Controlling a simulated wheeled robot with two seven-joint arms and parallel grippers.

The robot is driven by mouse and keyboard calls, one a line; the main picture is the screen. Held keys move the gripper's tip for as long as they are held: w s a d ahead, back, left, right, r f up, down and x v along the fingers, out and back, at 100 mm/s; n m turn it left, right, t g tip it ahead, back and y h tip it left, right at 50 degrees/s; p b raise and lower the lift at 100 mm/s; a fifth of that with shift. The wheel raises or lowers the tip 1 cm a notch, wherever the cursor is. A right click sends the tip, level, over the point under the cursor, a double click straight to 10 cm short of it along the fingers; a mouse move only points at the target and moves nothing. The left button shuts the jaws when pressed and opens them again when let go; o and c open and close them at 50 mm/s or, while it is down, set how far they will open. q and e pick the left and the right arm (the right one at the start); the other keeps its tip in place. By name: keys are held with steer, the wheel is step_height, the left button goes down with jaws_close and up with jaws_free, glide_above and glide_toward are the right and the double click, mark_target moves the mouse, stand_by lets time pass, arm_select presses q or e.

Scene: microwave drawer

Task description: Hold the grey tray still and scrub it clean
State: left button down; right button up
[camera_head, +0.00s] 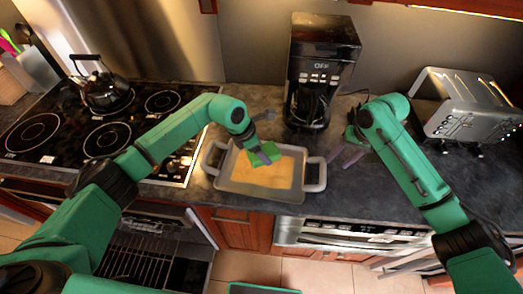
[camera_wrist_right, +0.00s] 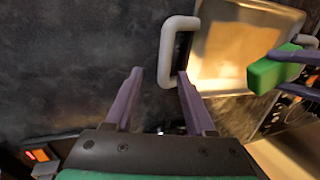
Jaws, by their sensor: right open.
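The grey tray (camera_head: 229,181) sits on the dark counter, with a handle on each side and a yellow-orange stain (camera_head: 265,173) across its inside. My left gripper (camera_head: 264,156) is over the tray's far middle part, shut on a green sponge (camera_head: 272,149). The sponge (camera_wrist_right: 268,75) also shows in the right wrist view; I cannot tell whether it touches the tray. My right gripper (camera_head: 344,156) is open and empty, just right of the tray. In the right wrist view its fingertips (camera_wrist_right: 160,75) point at the tray's near handle (camera_wrist_right: 165,55), which lies close ahead.
A black coffee maker (camera_head: 319,70) stands behind the tray. A silver toaster (camera_head: 470,105) is at the right. A stove (camera_head: 75,130) with a black kettle (camera_head: 100,88) is at the left. A drawer microwave (camera_head: 350,233) is below the counter. Some counter right of the tray is clear.

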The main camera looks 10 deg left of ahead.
mark_target(325, 172)
steer(key=x, duration=0.8)
steer(key=shift+a+f, duration=0.2)
steer(key=shift+a, duration=0.25)
jaws_close()
steer(key=shift+o, duration=1)
jaws_free()
jaws_close()
stand_by(1.4)
